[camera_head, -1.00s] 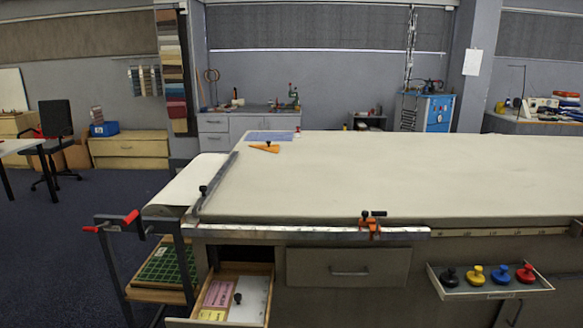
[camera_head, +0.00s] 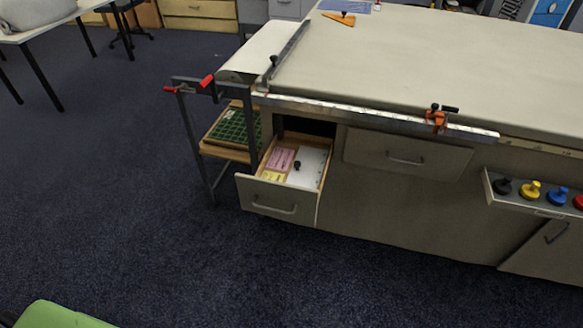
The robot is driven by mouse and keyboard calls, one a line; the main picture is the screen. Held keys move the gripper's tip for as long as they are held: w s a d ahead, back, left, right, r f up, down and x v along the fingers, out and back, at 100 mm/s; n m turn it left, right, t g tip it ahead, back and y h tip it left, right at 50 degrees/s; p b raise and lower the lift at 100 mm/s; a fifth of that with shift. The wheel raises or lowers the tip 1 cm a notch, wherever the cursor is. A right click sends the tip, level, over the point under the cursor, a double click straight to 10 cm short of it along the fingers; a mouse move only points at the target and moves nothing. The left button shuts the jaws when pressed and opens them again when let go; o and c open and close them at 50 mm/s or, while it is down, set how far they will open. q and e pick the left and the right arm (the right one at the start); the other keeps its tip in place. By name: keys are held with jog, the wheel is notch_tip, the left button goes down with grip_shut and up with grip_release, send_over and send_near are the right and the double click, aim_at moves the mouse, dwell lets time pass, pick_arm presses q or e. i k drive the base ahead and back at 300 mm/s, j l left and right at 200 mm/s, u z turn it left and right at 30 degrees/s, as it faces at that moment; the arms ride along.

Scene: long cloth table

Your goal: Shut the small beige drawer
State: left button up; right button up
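The small beige drawer (camera_head: 268,202) is pulled out of the front of the long table, at its left end, below the metal edge rail. Its front has a curved handle. Inside lie a pink card (camera_head: 281,159), a yellow card (camera_head: 273,176) and a white panel with a black knob (camera_head: 309,166). Neither of my grippers is in view.
A closed drawer (camera_head: 408,153) is to the right of the open one. A shallow tray (camera_head: 539,206) with several coloured knobs sticks out further right. A metal frame with red-tipped handles (camera_head: 190,84) stands left of the drawer. Dark carpet (camera_head: 150,190) in front is clear. A green object (camera_head: 60,316) shows at bottom left.

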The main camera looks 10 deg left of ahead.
aim_at(282, 200)
jog(key=i+u, duration=0.45)
jog(key=i+l+u, duration=0.3)
jog(key=i+u, duration=0.2)
jog(key=i, duration=0.15)
jog(key=k, duration=0.1)
